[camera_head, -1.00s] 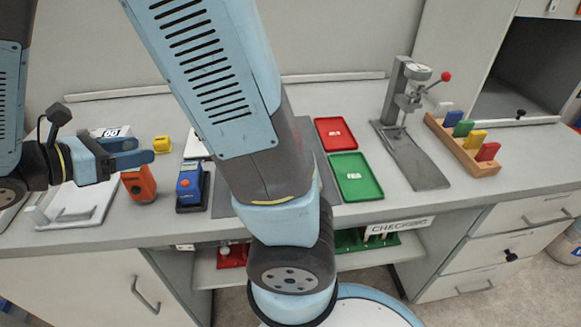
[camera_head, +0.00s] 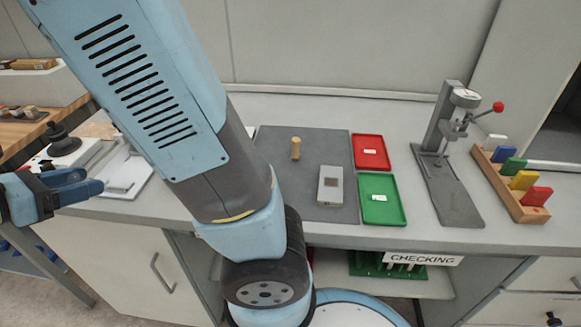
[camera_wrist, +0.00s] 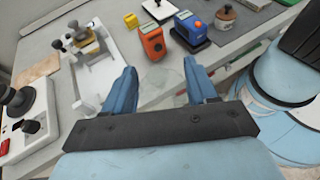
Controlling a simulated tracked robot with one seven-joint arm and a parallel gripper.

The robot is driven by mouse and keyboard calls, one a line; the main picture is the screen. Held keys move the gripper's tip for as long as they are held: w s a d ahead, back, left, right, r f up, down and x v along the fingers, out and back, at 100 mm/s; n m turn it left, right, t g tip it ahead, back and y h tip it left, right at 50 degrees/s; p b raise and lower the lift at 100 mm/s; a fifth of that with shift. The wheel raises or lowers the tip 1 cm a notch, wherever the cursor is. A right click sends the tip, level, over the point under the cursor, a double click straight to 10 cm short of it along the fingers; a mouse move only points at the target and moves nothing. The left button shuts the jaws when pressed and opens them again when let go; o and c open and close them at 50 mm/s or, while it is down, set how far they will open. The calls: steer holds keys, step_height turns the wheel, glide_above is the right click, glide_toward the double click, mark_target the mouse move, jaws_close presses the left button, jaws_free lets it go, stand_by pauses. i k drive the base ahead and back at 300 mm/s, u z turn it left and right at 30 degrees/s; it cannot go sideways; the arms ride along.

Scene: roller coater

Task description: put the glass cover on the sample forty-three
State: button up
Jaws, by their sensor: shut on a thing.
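My gripper (camera_wrist: 160,68) is shut on a clear, faint sheet, which looks like the glass cover (camera_wrist: 163,80), between its two blue fingers in the wrist view. It is held above the grey bench front. In the head view my gripper (camera_head: 86,180) is at the left edge, in front of a white tray (camera_head: 125,190); the glass cannot be made out there. In the wrist view the white tray (camera_wrist: 98,95) lies left of the fingers, with a yellowish piece (camera_wrist: 88,42) at its far end. I cannot read any sample number, so I cannot tell which thing is sample forty-three.
An orange device (camera_wrist: 152,45) and a blue device (camera_wrist: 190,30) stand just beyond the fingers. A white unit with a black knob (camera_wrist: 20,98) is far left. Red (camera_head: 371,152) and green (camera_head: 382,200) trays, a lever press (camera_head: 445,130) and a wooden rack (camera_head: 510,190) stand right.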

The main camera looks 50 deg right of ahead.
mark_target(332, 182)
steer(key=z, duration=0.1)
steer(key=k, duration=1.65)
steer(key=z, duration=0.55)
steer(key=i, duration=0.55)
steer(key=z, duration=0.15)
